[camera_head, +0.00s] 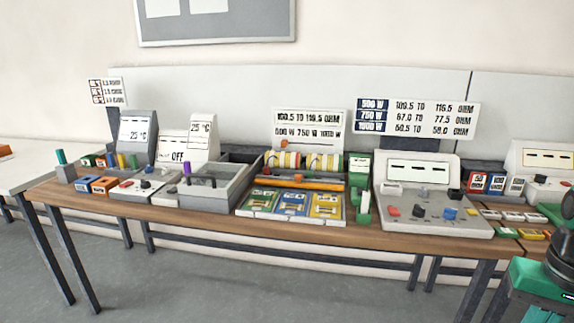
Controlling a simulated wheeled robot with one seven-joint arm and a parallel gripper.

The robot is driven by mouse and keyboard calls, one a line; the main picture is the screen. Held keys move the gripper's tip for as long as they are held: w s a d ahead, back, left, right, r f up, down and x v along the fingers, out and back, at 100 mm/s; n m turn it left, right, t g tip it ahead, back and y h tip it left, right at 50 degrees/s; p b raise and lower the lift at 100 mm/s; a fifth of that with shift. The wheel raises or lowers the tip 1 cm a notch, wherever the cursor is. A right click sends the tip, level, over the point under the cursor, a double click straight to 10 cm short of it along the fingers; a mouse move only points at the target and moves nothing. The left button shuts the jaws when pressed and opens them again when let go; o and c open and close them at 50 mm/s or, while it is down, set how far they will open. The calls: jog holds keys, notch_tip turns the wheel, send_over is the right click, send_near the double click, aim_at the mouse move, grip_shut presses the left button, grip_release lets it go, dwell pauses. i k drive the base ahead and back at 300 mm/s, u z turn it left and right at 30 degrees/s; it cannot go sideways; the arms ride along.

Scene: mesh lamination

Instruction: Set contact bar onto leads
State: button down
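I cannot tell for sure which part is the contact bar. An orange bar (300,182) lies across the tray in the middle of the table, behind the cards. A dark bar-shaped handle also shows over the grey open box (230,190). A green card (260,202), a blue card (293,204) and a yellow card (327,207) lie side by side at the front of the tray, with small pale shapes on them. The leads are too small to make out.
A grey console (415,168) with coloured knobs stands right of the tray, with a green holder (363,207) between them. Temperature displays (137,135) and coloured blocks (103,186) stand at the left. The wooden tabletop (180,216) has a narrow clear front strip.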

aim_at(298, 184)
jog(key=u, duration=0.25)
jog(key=i, duration=1.45)
jog(key=u, duration=0.45)
